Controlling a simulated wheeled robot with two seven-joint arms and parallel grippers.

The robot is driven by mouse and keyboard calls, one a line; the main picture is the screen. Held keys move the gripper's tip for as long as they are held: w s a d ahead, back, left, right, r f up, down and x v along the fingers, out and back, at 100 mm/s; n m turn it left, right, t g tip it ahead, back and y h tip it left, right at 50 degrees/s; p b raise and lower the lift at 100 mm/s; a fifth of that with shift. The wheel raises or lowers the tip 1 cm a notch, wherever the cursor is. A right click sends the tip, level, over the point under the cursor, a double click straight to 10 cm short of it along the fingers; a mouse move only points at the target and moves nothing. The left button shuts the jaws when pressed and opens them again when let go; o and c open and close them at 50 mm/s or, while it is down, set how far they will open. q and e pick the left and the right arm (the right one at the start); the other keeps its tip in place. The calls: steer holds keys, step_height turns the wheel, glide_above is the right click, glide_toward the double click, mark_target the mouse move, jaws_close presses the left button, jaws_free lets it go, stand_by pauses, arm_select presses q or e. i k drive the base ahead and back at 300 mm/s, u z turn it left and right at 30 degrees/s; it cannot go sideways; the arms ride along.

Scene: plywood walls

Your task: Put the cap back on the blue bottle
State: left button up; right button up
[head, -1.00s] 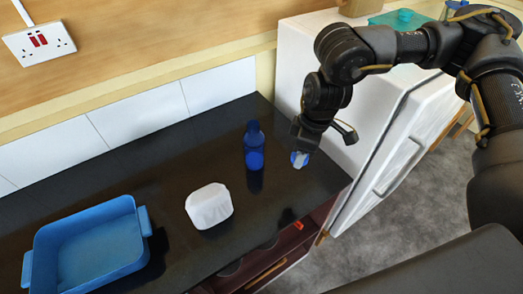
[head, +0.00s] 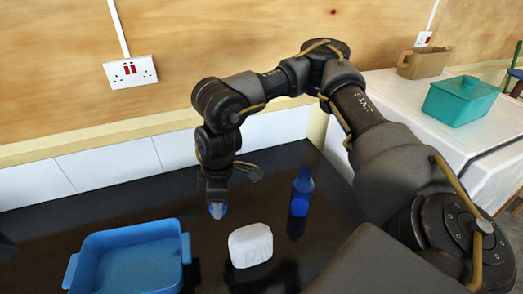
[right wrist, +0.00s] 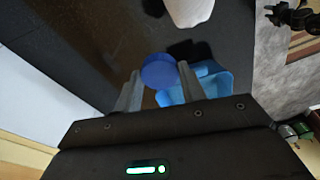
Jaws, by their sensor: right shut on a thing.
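The blue bottle (head: 301,193) stands upright on the dark worktop, right of the white tub-like object. My right gripper (head: 217,210) is above the worktop, left of the bottle and apart from it. It is shut on a round blue cap, which shows between the two fingers in the right wrist view (right wrist: 160,71). In the head view the cap is mostly hidden by the fingers. My left gripper does not show clearly in either view.
A white rounded object (head: 250,246) stands on the worktop between gripper and bottle, nearer the front. A blue tray (head: 183,250) is at the left. A white cabinet (head: 390,88) at the right bears a teal lidded box (head: 460,102) and a brown container (head: 423,65).

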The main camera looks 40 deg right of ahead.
mark_target(303, 186)
steer(key=u, duration=0.15)
steer(key=k, duration=1.1)
steer(key=z, duration=1.2)
steer(key=i, duration=1)
steer(key=u, duration=0.05)
